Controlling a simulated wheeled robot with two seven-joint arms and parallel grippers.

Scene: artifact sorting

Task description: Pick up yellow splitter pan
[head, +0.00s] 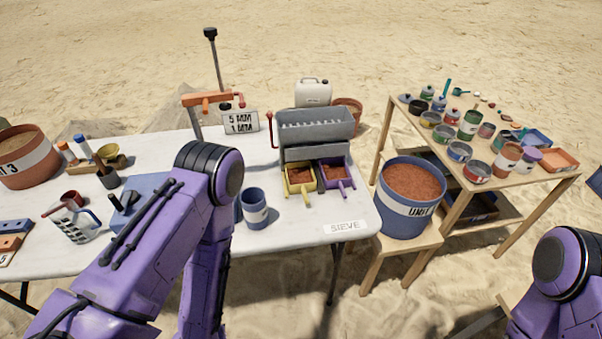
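The yellow splitter pan (288,187) sits on the white table under the left side of the grey splitter (318,128). It holds reddish-brown soil, and its handle points toward me. A purple pan (349,178) with similar soil sits right beside it. My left arm crosses the left part of the table, its elbow left of the yellow pan and its forearm running down out of the picture. My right arm shows only at the lower right corner. Neither gripper is in view.
A blue cup (254,212) stands left of the pan, near the table's front. A "SIEVE" label (346,227) lies at the front right corner. A large blue bucket (384,205) of soil stands right of the table. A wooden table (551,182) with several jars stands farther right.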

